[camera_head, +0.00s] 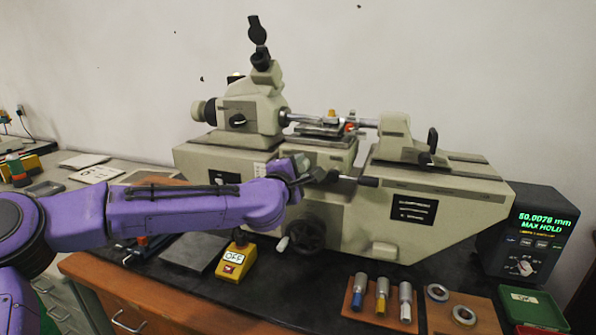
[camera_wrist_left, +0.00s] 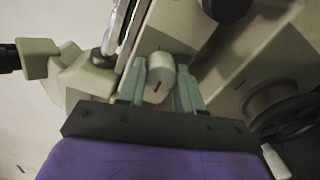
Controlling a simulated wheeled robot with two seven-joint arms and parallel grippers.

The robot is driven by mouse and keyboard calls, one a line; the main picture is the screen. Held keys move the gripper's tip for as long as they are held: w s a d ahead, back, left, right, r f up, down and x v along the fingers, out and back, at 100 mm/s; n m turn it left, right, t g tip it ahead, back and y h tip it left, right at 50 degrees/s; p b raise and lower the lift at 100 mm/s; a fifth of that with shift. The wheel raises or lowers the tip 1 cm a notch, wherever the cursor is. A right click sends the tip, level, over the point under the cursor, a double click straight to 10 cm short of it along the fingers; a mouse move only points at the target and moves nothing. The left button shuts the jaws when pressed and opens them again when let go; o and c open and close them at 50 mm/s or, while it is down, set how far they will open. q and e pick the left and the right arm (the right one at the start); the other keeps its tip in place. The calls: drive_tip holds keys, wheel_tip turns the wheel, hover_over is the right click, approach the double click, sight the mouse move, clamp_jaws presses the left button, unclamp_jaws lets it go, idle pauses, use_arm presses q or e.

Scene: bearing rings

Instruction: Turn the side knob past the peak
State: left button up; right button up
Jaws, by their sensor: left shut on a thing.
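A second red mark shows just below the knob, close to the gripper. In the head view my left gripper (camera_head: 301,170) is at the front of the beige measuring machine (camera_head: 310,215), and it hides most of the knob there. The display (camera_head: 530,235) reads 50.0079 mm and MAX HOLD. My right gripper is out of view.
A yellow box with an OFF sign (camera_head: 235,258) stands in front. Handled tools (camera_head: 382,297) and bearing rings (camera_head: 464,315) lie at front right.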

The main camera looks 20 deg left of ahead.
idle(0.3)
use_arm(q)
drive_tip(key=o, duration=1)
drive_tip(key=shift+o, duration=0.2)
drive_tip(key=s+b, duration=0.2)
drive_tip(key=s, duration=0.8)
drive_tip(key=shift+s+a+r, duration=0.15)
drive_tip(key=shift+s+a, duration=0.05)
drive_tip(key=shift+s, duration=0.05)
